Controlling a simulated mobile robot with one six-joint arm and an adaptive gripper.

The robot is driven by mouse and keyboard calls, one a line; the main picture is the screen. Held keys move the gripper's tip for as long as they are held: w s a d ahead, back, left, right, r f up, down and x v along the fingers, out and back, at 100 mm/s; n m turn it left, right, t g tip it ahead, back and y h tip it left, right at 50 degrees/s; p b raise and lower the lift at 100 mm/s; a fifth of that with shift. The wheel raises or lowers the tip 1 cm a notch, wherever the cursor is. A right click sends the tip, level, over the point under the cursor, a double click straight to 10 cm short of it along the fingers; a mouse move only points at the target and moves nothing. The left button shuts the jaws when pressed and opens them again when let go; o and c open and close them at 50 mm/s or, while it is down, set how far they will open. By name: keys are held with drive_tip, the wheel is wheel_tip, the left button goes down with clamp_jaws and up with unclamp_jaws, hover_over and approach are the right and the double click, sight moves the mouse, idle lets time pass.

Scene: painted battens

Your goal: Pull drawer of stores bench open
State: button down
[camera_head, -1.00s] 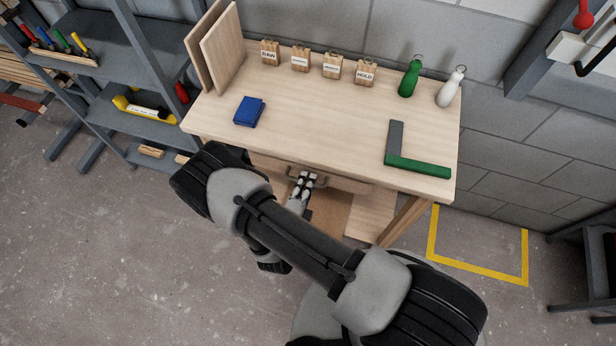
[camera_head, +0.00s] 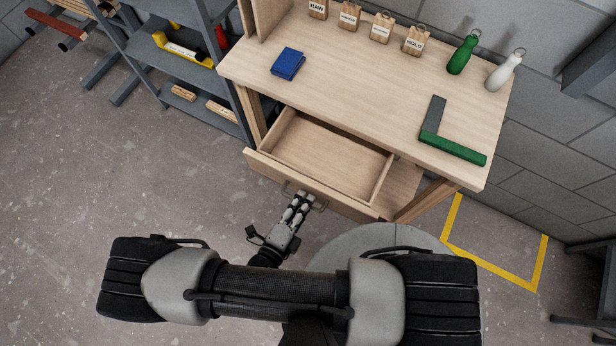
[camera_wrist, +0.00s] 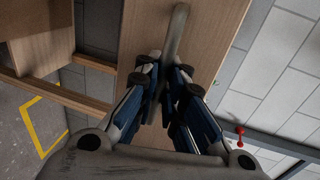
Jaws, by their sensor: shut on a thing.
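The stores bench (camera_head: 375,85) is a light wooden table with a drawer (camera_head: 330,155) under its top. The drawer stands well out from the bench, and its inside looks empty. My gripper (camera_head: 301,198) is at the drawer's front and shut on the metal handle. In the wrist view my gripper (camera_wrist: 165,90) has its fingers on both sides of the grey handle (camera_wrist: 178,35), against the wooden drawer front (camera_wrist: 215,30). The fingers hide part of the handle.
On the bench top are a blue box (camera_head: 288,63), several labelled wooden tags (camera_head: 380,27), a green bottle (camera_head: 463,53), a white bottle (camera_head: 505,70) and a green and grey square (camera_head: 450,145). A grey shelf (camera_head: 185,60) stands left. Floor left of the drawer is clear.

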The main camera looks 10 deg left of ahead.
idle(0.3)
drive_tip(key=c, duration=2)
unclamp_jaws()
drive_tip(key=shift+o, duration=0.2)
drive_tip(key=v, duration=1.2)
